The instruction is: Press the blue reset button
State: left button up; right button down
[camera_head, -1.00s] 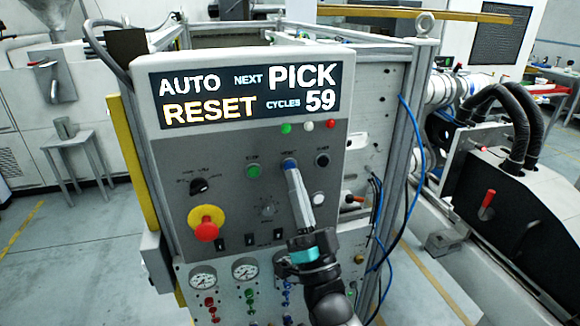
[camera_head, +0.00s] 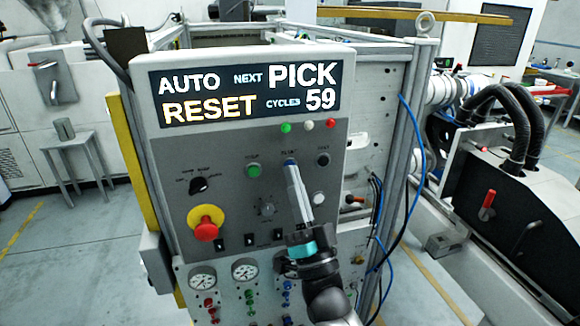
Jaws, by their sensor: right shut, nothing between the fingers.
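The blue reset button (camera_head: 289,161) is in the upper row of the grey control panel (camera_head: 225,160), between a green and a black button. Only its top edge shows, as my gripper hides the rest. My right gripper (camera_head: 291,168) is shut and empty, its fingertips pointing up at the blue button. They overlap its lower part in the picture; whether they touch it I cannot tell. The display (camera_head: 250,93) reads AUTO, NEXT PICK, RESET and CYCLES 59. My left gripper is not in view.
The green button (camera_head: 253,170) is to the left and a white button (camera_head: 319,199) sits close right of my fingers. A red emergency stop (camera_head: 206,231) on a yellow base is lower left. Gauges (camera_head: 203,281) and valves are below. Blue hoses (camera_head: 419,150) hang at the right.

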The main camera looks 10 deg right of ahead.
jog(key=shift+w, duration=0.25)
jog(key=shift+s, duration=0.1)
dwell(0.6)
jog(key=shift+s+p, duration=0.3)
jog(key=shift+s, duration=0.4)
jog(key=s+p, duration=0.2)
jog(key=s, duration=0.3)
jog(key=shift+d, duration=0.1)
dwell(0.4)
